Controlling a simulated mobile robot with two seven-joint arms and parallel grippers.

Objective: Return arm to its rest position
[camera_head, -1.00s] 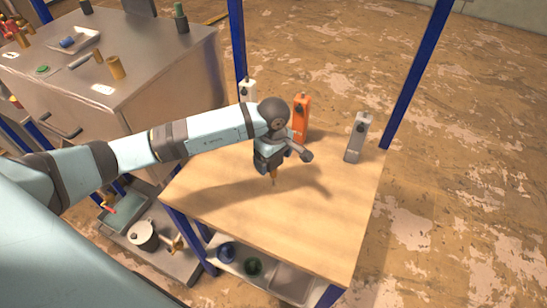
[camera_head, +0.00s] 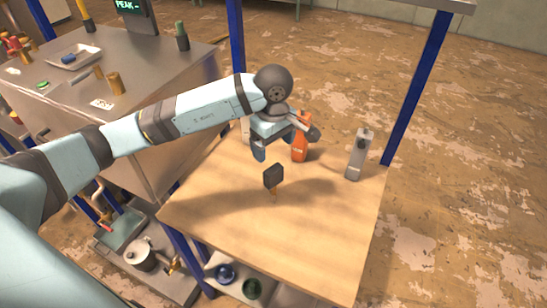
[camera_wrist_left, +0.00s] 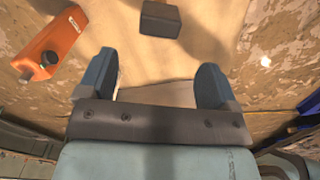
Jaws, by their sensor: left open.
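My left arm reaches in from the left over the wooden tabletop. My left gripper (camera_head: 274,152) is open and empty above the table, with its two blue fingers apart in the left wrist view (camera_wrist_left: 154,84). A small dark block with a thin brown stem below it (camera_head: 273,177) stands on the table just below and in front of the gripper. The block also shows beyond the fingers in the left wrist view (camera_wrist_left: 161,20), apart from them. My right gripper is not in view.
An orange bottle (camera_head: 300,140) and a grey bottle (camera_head: 357,155) stand at the table's back edge; a white one is mostly hidden behind my arm. Blue posts (camera_head: 418,85) rise at the table's corners. A metal cabinet (camera_head: 150,85) stands left. The table's front is clear.

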